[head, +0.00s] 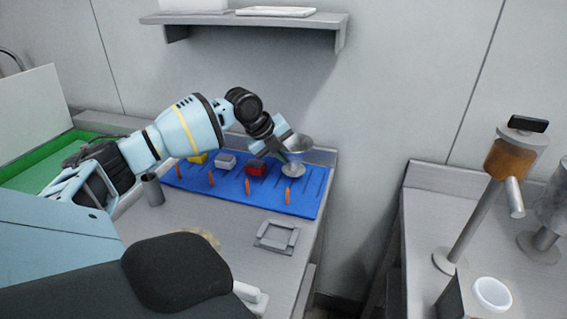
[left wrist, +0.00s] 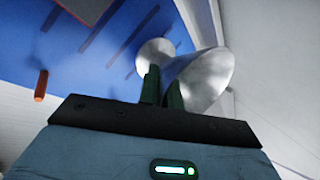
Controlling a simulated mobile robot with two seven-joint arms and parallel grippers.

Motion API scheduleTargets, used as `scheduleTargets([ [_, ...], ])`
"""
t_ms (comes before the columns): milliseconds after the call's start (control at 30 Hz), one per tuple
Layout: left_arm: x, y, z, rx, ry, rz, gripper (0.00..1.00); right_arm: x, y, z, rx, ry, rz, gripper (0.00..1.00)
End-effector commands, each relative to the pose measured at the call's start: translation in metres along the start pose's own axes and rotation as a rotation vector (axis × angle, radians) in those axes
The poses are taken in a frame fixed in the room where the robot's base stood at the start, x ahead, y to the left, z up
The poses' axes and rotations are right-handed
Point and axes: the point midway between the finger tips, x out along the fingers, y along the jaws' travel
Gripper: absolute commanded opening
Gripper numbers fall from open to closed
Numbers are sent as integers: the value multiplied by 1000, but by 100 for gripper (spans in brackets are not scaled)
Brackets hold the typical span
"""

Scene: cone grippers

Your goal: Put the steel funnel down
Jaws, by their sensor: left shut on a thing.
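The steel funnel (head: 294,168) is at the right end of the blue mat (head: 224,186) in the head view, by the wall. My left gripper (head: 284,155) is shut on it. In the left wrist view the shiny funnel (left wrist: 205,78) sits between the two dark green fingers (left wrist: 163,92), with a wide flare on the right and a smaller round end on the left. The blue mat (left wrist: 60,50) lies behind it. I cannot tell whether the funnel touches the mat. My right gripper is not in view.
On the mat are a yellow block (head: 198,158), a grey block (head: 226,161), a red block (head: 256,169) and several orange pegs (head: 288,195). A square grey frame (head: 277,237) lies in front. A dark cylinder (head: 152,189) stands left of the mat. A shelf (head: 245,19) hangs above.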

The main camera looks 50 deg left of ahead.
Motion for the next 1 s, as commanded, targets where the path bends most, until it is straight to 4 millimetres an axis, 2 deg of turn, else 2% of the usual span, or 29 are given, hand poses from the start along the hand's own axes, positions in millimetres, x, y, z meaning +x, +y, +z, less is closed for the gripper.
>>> scheduleTargets([
  [100, 15, 10, -1, -1, 1, 3, 0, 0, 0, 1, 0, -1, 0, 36],
  [200, 22, 14, -2, -1, 0, 1, 0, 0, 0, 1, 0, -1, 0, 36],
  [567, 25, 16, -2, 0, 0, 0, 0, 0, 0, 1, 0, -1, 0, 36],
  [600, 25, 16, -2, 0, 0, 1, 10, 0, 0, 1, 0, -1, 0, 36],
  [733, 25, 16, -2, 0, 0, 1, 27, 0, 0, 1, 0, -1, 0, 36],
  [1000, 24, 15, -2, 0, 0, 1, 28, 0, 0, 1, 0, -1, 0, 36],
])
